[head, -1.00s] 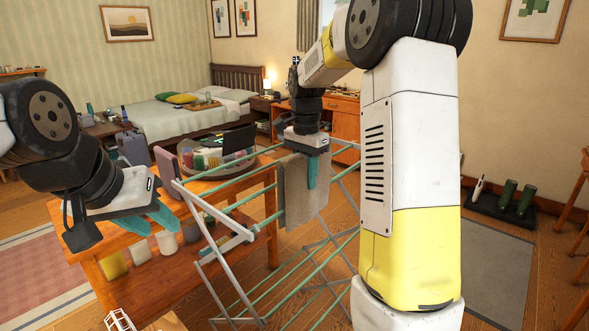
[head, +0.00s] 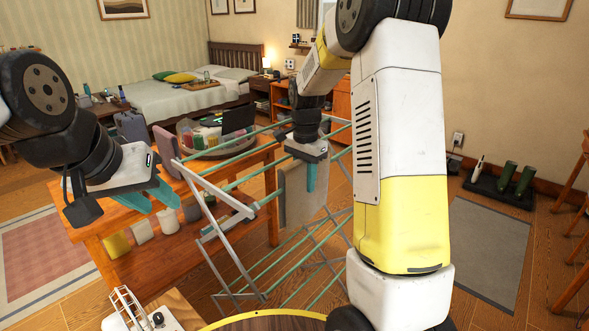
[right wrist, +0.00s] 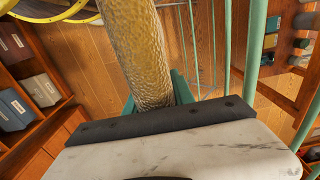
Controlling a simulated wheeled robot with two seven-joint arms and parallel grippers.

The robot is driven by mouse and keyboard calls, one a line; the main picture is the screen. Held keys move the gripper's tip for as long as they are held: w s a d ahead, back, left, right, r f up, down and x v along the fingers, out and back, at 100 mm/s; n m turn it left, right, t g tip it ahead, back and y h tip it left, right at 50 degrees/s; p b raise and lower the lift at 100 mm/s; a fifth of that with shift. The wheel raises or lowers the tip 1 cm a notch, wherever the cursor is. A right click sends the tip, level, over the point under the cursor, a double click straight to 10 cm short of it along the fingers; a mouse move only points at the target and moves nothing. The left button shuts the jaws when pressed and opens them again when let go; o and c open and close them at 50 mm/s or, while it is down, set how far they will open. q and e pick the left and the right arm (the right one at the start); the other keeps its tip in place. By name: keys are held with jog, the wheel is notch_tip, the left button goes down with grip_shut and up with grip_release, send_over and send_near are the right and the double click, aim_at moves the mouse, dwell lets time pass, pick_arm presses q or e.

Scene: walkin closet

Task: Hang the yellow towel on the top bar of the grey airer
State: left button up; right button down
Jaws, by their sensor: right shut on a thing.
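The grey airer (head: 225,205) stands in the middle, with a pale frame and green bars. My right gripper (head: 308,182) is over its far right part. It is shut on the towel, which looks tan-yellow between the fingers in the right wrist view (right wrist: 143,50). In the head view the hanging towel (head: 291,200) looks grey-brown and hangs down among the bars. Whether it rests over the top bar is hidden by the gripper. My left gripper (head: 160,203) is open and empty, left of the airer.
A wooden table (head: 112,222) with a round tray (head: 217,150) stands behind and left of the airer. A round yellow-rimmed top (head: 265,318) is at the front bottom. A grey mat (head: 485,250) lies on the floor at right, with a boot tray (head: 500,190) behind it.

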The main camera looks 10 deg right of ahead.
jog(key=shift+f, duration=2.1)
jog(key=c, duration=1)
grip_release()
